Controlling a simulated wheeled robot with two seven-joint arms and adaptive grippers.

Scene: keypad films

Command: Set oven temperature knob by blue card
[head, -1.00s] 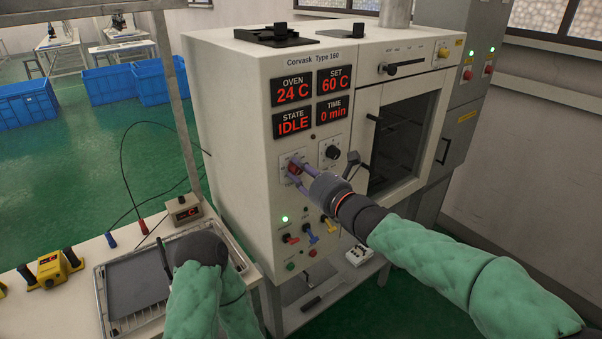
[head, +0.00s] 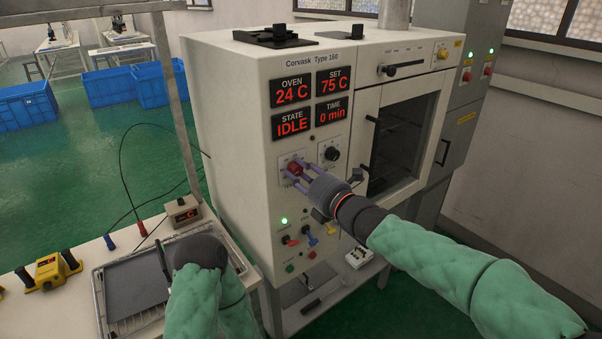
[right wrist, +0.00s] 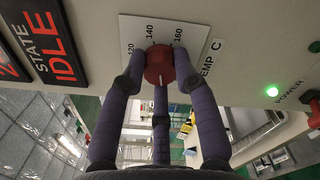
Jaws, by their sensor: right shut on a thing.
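The red temperature knob (head: 296,168) is on the oven's front panel, below the displays. In the right wrist view the knob (right wrist: 158,63) sits on a white dial plate marked TEMP C, with 120, 140 and 160 visible. My right gripper (head: 299,173) is shut on the knob, its purple fingers around it. The SET display (head: 333,84) reads 75 C; the OVEN display (head: 291,91) reads 24 C. STATE reads IDLE and TIME 0 min. My left gripper (head: 166,262) is low over the tray, mostly hidden by its wrist. I cannot make out a blue card.
A second, black knob (head: 332,154) is close to the right of the red one. Coloured switches (head: 309,231) and a lit green POWER lamp (head: 284,221) are below. A metal tray (head: 122,320) and a yellow device (head: 51,271) are on the left bench.

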